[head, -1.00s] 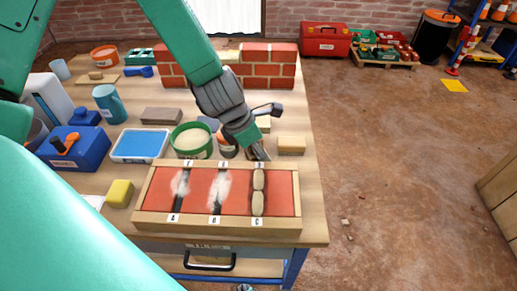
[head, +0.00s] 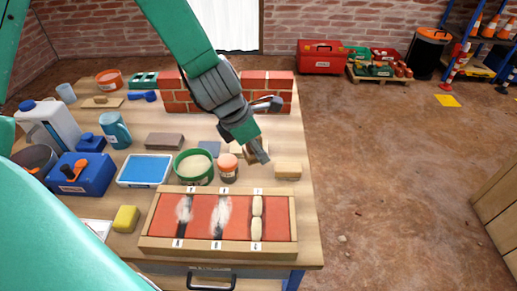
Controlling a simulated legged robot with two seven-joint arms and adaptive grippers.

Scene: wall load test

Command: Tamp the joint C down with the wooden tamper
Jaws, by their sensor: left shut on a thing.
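The framed red panel (head: 146,228) lies at the front of the table, with joints lettered A, B and C. Joint C (head: 256,206) is the rightmost and holds pale sandy filler in lumps with a dark break between them. Joints A and B are dark with white smears. My left gripper (head: 258,154) is above the table just behind the panel, clear of joint C. It is shut on a brownish thing, probably the wooden tamper (head: 249,146), mostly hidden by the fingers. My right gripper is not in view.
A tan block (head: 288,170) lies right of the gripper. A green tub of sand (head: 193,166) and a reddish jar (head: 228,167) stand behind the panel. A yellow sponge (head: 126,218) is left of it. A low brick wall (head: 270,92) stands at the back.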

